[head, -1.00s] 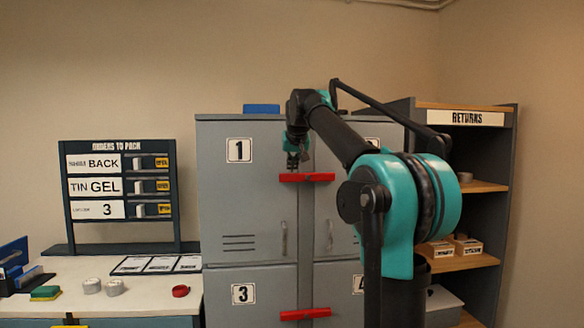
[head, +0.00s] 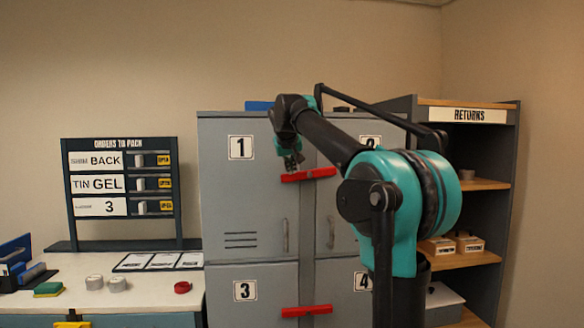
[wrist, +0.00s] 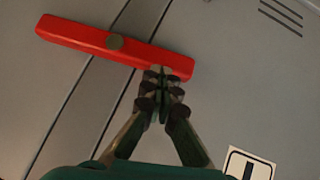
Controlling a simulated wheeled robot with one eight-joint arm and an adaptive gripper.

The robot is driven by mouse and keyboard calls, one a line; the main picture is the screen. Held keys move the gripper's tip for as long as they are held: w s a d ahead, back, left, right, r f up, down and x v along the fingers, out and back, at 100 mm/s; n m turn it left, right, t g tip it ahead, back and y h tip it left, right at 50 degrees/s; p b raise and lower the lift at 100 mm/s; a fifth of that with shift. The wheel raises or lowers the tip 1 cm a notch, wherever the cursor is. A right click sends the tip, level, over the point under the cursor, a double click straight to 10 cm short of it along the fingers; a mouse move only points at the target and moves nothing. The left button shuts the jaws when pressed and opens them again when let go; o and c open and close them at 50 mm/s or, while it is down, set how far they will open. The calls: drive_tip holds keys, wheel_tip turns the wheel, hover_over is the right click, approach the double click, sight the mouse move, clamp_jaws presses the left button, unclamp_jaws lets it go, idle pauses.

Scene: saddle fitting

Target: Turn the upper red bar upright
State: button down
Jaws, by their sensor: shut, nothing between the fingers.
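The upper red bar (head: 308,174) lies across the post between the upper locker doors, close to level, with its right end slightly higher in the head view. In the wrist view the red bar (wrist: 82,36) shows a round pivot (wrist: 115,42) near its middle. My gripper (head: 292,164) is at the bar's left end in the head view, just above it. In the wrist view my gripper's fingertips (wrist: 160,76) are together with nothing between them, at the edge of the bar near one end. I cannot tell whether they touch it.
A lower red bar (head: 306,311) lies level across the post below. Locker doors 1 (head: 240,190) and 3 (head: 250,300) have handles and number plates. A returns shelf (head: 467,116) stands at the right, and a worktop (head: 140,290) at the left.

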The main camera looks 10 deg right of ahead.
sight(291, 179)
drive_tip(key=f+n+h, duration=0.1)
drive_tip(key=f+h, duration=0.2)
drive_tip(key=shift+a+n, duration=0.4)
drive_tip(key=f+n+h, duration=0.1)
drive_tip(key=d+f+n+t+h, duration=0.1)
drive_tip(key=f+h, duration=0.1)
drive_tip(key=f+n+h, duration=0.1)
drive_tip(key=h, duration=0.1)
drive_tip(key=shift+d+f+n+t, duration=0.25)
drive_tip(key=shift+n+t, duration=0.05)
drive_tip(key=shift+t, duration=0.1)
drive_tip(key=shift+d+f+n+t+h, duration=0.7)
drive_tip(key=shift+n+h, duration=0.2)
drive_tip(key=shift+h, duration=0.2)
drive_tip(key=shift+d+f, duration=0.15)
drive_tip(key=shift+d, duration=0.15)
